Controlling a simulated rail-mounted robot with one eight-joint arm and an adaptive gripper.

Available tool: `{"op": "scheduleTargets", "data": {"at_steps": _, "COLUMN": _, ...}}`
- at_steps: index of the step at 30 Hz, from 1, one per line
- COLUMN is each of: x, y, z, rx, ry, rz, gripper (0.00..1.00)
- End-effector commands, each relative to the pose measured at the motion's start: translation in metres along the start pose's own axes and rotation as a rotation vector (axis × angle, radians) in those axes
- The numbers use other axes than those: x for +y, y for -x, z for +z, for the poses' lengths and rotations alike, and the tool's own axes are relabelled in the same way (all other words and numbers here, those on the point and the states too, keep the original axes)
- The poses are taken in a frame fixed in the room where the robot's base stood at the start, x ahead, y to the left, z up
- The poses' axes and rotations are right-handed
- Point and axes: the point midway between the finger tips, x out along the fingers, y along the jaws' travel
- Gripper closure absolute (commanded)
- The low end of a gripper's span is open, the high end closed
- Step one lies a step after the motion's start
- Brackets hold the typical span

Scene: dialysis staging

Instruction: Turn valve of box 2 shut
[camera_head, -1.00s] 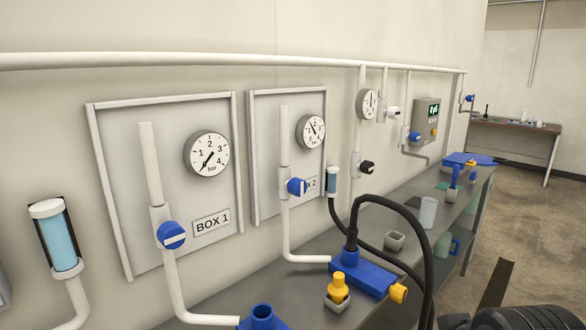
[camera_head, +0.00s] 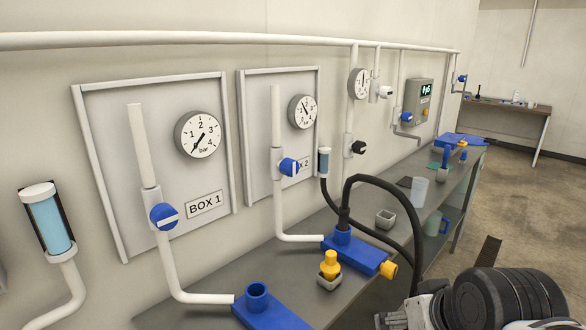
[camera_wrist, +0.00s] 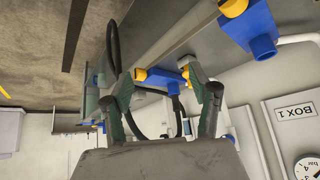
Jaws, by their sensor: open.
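The box 2 panel (camera_head: 254,110) is on the wall, with a gauge (camera_head: 303,112) whose needle points to the upper left. Its blue valve (camera_head: 288,167) sits on a white vertical pipe and partly hides the BOX 2 label (camera_head: 303,168). A pale stripe shows on the valve's handle. My gripper (camera_wrist: 165,88) is open in the wrist view, with nothing between its fingers. A blue block with yellow ends (camera_wrist: 163,76) shows beyond the fingertips. In the head view my arm is at the bottom right, well apart from the valve.
The box 1 panel (camera_head: 115,200) with its own blue valve (camera_head: 163,216) is to the left. Open floor lies right.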

Motion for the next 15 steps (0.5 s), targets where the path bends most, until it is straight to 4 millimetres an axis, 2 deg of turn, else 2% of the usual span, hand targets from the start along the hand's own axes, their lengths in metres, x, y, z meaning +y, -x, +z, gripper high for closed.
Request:
{"op": "scheduleTargets", "data": {"at_steps": 1, "x": -0.006, "y": 0.000, "z": -0.012, "rx": 0.003, "ry": 0.008, "rz": -0.028, "gripper": 0.43}}
{"op": "scheduleTargets", "data": {"at_steps": 15, "x": -0.072, "y": -0.027, "z": -0.125, "rx": 0.148, "ry": 0.131, "rz": -0.391, "gripper": 0.43}}
